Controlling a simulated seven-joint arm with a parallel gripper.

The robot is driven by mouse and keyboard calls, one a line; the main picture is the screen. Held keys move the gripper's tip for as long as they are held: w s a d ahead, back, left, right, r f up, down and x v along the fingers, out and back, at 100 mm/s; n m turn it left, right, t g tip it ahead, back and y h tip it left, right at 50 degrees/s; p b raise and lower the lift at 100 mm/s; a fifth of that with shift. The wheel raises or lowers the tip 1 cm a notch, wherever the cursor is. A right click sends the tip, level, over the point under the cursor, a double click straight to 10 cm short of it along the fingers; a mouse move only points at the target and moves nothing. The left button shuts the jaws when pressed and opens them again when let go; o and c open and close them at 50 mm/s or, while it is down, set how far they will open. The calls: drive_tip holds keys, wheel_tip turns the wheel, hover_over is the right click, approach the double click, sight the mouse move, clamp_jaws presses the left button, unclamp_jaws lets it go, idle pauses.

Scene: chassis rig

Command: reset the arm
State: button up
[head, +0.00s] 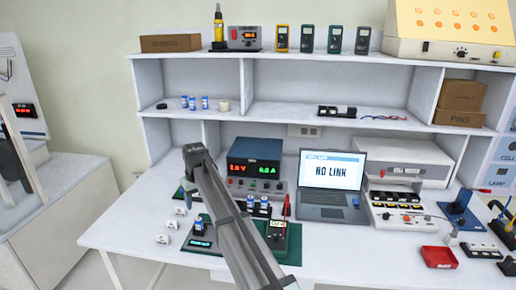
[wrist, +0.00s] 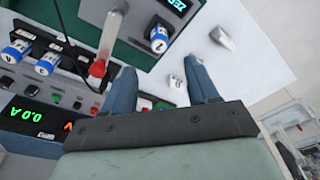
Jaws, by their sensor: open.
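My arm (head: 235,230) crosses the front of the bench in the head view, rising from the bottom edge up and to the left. My gripper (wrist: 160,66) shows in the wrist view with its two blue-grey fingers apart and nothing held between them. It hangs over the bench in front of the power supply (head: 252,167). A small white part (wrist: 175,82) shows in the gap between the fingers, beyond them. In the head view the fingers cannot be made out clearly.
A green mat (head: 290,251) with a red probe (head: 286,207) lies beside my arm. Blue-and-white cells (head: 199,225) stand nearby. A laptop (head: 331,180) reads NO LINK. Shelves (head: 330,125) rise behind.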

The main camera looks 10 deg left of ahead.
drive_tip(key=s+d+f+m+g, duration=0.1)
drive_tip(key=s+d+f+g, duration=0.2)
drive_tip(key=s+d+f, duration=0.55)
drive_tip(key=s+d+f+m+g, duration=0.15)
drive_tip(key=s+d+f, duration=0.35)
drive_tip(key=s+f, duration=0.55)
drive_tip(key=s+d+f+m+g, duration=0.1)
drive_tip(key=s+d+f+m, duration=0.1)
drive_tip(key=s+d+f, duration=0.5)
drive_tip(key=s+d+f+m+g, duration=0.1)
drive_tip(key=s+d+f, duration=0.1)
drive_tip(key=d+f, duration=0.85)
drive_tip(key=s+d+f+m, duration=0.1)
drive_tip(key=s+d+f, duration=0.6)
drive_tip(key=s+d, duration=0.3)
drive_tip(key=s+d+f+m+g+h, duration=0.1)
drive_tip(key=s+d+f+m, duration=0.1)
drive_tip(key=s+d+f, duration=0.5)
drive_tip(key=s+d, duration=0.3)
drive_tip(key=s, duration=0.1)
drive_tip(key=shift+f, duration=0.4)
drive_tip(key=shift+m, duration=0.25)
